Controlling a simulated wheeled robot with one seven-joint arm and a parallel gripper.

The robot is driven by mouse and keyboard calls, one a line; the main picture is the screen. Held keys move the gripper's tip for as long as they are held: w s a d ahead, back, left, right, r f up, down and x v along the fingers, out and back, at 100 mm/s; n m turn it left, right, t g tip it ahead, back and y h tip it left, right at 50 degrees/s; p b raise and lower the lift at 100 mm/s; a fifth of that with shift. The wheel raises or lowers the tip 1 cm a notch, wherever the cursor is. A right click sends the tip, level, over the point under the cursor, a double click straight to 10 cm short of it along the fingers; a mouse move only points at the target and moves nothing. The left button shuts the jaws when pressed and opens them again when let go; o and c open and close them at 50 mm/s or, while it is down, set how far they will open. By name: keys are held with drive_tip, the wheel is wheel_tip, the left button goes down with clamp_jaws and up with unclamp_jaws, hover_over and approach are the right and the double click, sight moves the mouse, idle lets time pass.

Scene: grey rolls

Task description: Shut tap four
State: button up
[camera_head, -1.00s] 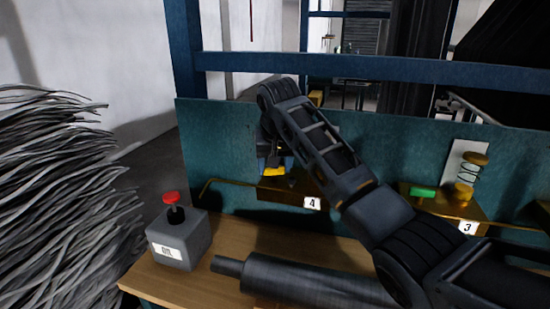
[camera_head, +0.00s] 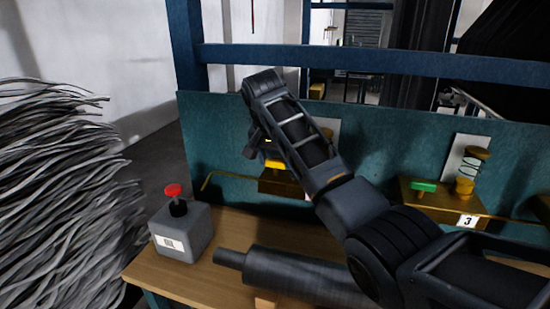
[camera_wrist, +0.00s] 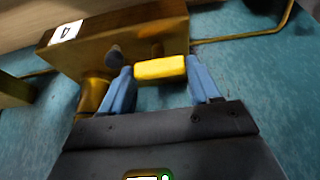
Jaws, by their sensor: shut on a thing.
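Tap four is a brass block (camera_head: 277,186) on the teal panel, with a yellow handle (camera_head: 275,163) at its top. In the wrist view its number plate "4" (camera_wrist: 66,32) is readable on the brass block (camera_wrist: 120,35), and the yellow handle (camera_wrist: 159,68) lies crosswise between my fingers. My gripper (camera_wrist: 159,64) has blue fingers, one at each end of the handle, and is shut on it. In the head view my arm hides most of the fingers and part of the tap.
Tap three (camera_head: 440,203), with a green handle (camera_head: 423,187) and a spring beside it, sits to the right. Grey strands (camera_head: 60,190) bulge at left.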

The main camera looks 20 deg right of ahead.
drive_tip(key=o, duration=1.1)
drive_tip(key=shift+c, duration=0.2)
drive_tip(key=shift+d+f, duration=0.1)
drive_tip(key=shift+d, duration=0.05)
